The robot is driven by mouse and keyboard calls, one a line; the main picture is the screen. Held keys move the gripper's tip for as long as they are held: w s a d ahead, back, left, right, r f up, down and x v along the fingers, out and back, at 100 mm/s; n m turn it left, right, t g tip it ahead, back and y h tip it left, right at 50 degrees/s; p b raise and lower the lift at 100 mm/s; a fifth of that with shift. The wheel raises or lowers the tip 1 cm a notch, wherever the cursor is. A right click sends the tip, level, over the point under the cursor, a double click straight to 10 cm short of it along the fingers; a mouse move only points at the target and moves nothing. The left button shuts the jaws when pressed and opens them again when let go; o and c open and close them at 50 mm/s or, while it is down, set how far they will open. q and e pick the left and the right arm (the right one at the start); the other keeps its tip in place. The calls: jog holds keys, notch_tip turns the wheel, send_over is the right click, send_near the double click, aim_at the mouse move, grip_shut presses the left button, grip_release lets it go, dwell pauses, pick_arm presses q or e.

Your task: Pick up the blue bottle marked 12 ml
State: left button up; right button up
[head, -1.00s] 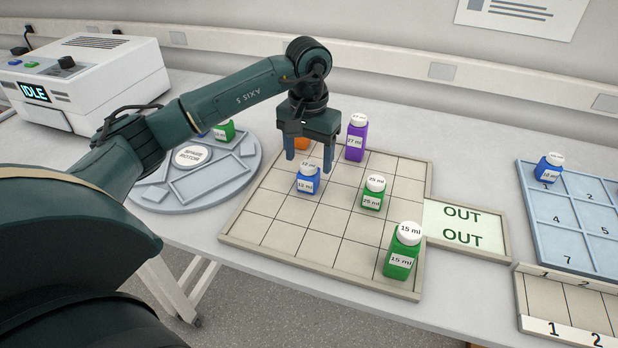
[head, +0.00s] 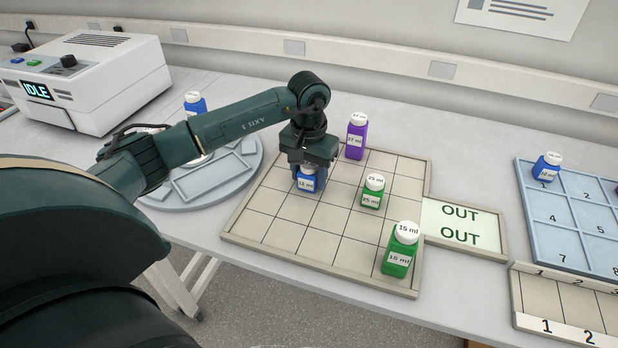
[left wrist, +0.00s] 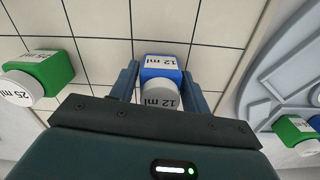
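The blue bottle marked 12 ml (head: 306,184) stands upright on the gridded board (head: 256,228). In the left wrist view the bottle (left wrist: 161,68) shows its white cap and label between the two fingers. My left gripper (head: 309,180) is lowered over it from above, with one finger on each side. In the left wrist view the gripper (left wrist: 160,82) looks open, with a narrow gap beside the bottle on each side. The gripper hides part of the bottle's cap in the head view. My right gripper is not in view.
On the board stand a purple 27 ml bottle (head: 356,137), a green 25 ml bottle (head: 373,191) and a green 15 ml bottle (head: 401,250). A round grey rotor tray (head: 222,190) lies left. A blue numbered rack (head: 568,212) with another blue bottle (head: 546,167) is right.

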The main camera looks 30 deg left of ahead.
pick_arm(q)
jog(key=c, duration=0.6)
jog(key=shift+c, duration=0.2)
